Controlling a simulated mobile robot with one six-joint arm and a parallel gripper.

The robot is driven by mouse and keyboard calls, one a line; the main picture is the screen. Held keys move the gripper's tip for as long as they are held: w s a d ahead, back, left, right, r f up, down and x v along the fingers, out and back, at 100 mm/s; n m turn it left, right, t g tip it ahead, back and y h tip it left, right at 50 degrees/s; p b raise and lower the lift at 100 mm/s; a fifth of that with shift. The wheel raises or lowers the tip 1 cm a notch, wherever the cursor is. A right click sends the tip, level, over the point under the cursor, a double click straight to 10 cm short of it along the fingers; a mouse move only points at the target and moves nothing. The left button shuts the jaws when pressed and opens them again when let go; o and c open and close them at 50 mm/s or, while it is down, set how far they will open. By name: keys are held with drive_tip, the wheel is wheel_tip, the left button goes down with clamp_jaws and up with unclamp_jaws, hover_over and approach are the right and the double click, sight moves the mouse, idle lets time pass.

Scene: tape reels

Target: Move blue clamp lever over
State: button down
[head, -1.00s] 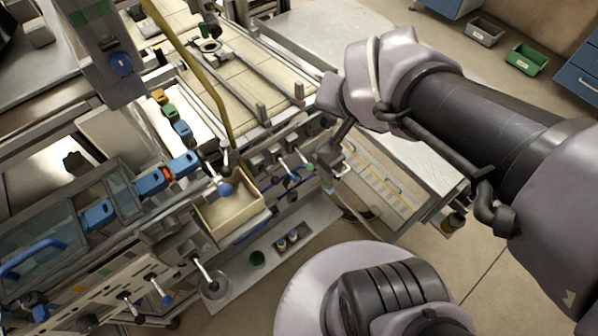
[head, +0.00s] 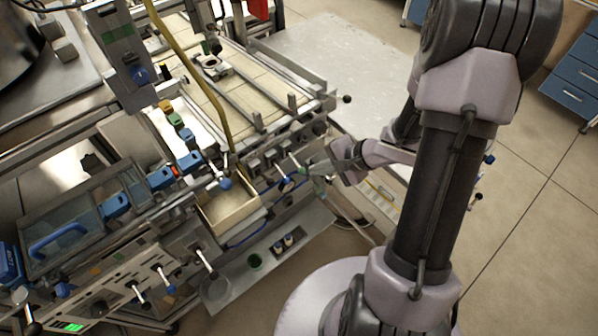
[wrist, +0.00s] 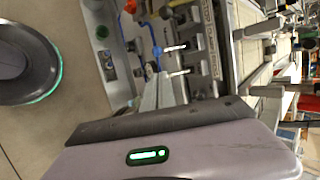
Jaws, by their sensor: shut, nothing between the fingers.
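A small lever with a white handle and a blue part at its base (head: 287,185) stands on the front rail of the machine, just left of my gripper (head: 308,170). In the wrist view a blue piece (wrist: 155,53) shows beside a white lever handle (wrist: 176,48), and a second white handle lies just below it. My gripper's narrow grey fingers (wrist: 163,92) are together and empty, close to these levers. I cannot tell whether they touch one. In the head view the fingertips partly hide the rail.
A grey shelf (head: 270,245) with small cups juts out below. A pale tabletop (head: 335,60) is behind. Open floor lies at the right.

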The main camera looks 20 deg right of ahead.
sight(282, 174)
drive_tip(key=b+x, duration=0.6)
drive_tip(key=x, duration=0.4)
drive_tip(key=shift+b, duration=0.3)
drive_tip(key=shift+r+p, duration=0.2)
drive_tip(key=shift+p, duration=0.25)
drive_tip(key=p, duration=0.5)
drive_tip(key=shift+s+d+r+g, duration=0.1)
drive_tip(key=shift+r+g, duration=0.2)
